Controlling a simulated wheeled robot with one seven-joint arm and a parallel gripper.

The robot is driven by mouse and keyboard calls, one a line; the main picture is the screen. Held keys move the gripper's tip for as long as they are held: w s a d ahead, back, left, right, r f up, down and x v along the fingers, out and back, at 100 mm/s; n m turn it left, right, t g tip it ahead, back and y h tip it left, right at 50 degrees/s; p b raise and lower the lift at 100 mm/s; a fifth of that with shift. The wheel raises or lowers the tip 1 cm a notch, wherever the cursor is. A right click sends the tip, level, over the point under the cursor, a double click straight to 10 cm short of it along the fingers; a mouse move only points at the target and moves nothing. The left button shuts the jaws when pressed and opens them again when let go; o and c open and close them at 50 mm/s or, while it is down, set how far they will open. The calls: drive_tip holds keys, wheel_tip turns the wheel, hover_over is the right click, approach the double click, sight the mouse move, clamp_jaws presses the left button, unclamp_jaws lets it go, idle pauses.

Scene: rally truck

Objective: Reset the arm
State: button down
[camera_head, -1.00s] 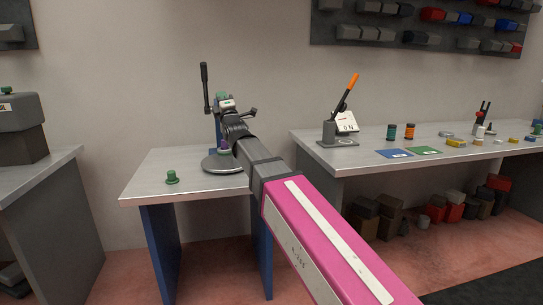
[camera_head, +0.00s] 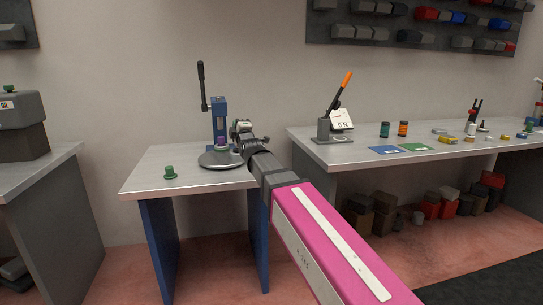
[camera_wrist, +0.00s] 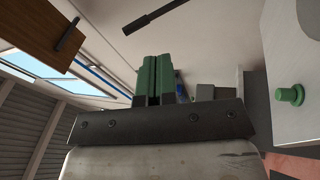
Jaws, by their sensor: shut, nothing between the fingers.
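My pink arm reaches in from the lower right in the head view, and my gripper (camera_head: 241,128) is at its far end, just right of the blue press (camera_head: 219,112) on the small metal table (camera_head: 145,183). In the wrist view my gripper's green fingers (camera_wrist: 153,78) are together with nothing between them. The press has a round grey base with a small purple piece (camera_head: 221,142) on it. A green knob-shaped piece (camera_head: 169,172) stands on the table's left part. It also shows at the right in the wrist view (camera_wrist: 290,95).
A long bench (camera_head: 350,155) at the right bears an orange-handled lever tool (camera_head: 338,105), blue and green mats, and small cans. A grey cabinet (camera_head: 40,185) stands at the left with a box on top. The floor between the cabinet and the small table is clear.

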drive_tip(key=s+d+f+m+g+h, duration=0.1)
drive_tip(key=d+f+m+g+h, duration=0.2)
drive_tip(key=d+f, duration=0.5)
drive_tip(key=s+d+f+m+g+h, duration=0.1)
drive_tip(key=s+d+f+m+g, duration=0.2)
drive_tip(key=f, duration=0.9)
drive_tip(key=d+f+m+g+h, duration=0.3)
drive_tip(key=d+f+m, duration=0.3)
drive_tip(key=f, duration=0.5)
drive_tip(key=s+d+f+m+g, duration=0.4)
drive_tip(key=s+d+f, duration=0.3)
drive_tip(key=s, duration=0.3)
drive_tip(key=s+d+f+m+g+h, duration=0.1)
drive_tip(key=s+d+f+m+g, duration=0.4)
drive_tip(key=s+d+f, duration=0.3)
wheel_tip(320, 180, down, 2)
drive_tip(key=s+g, duration=0.1)
drive_tip(key=s, duration=0.2)
drive_tip(key=shift+d+f+g, duration=0.2)
drive_tip(key=shift+f+g, duration=0.05)
drive_tip(key=shift+g, duration=0.05)
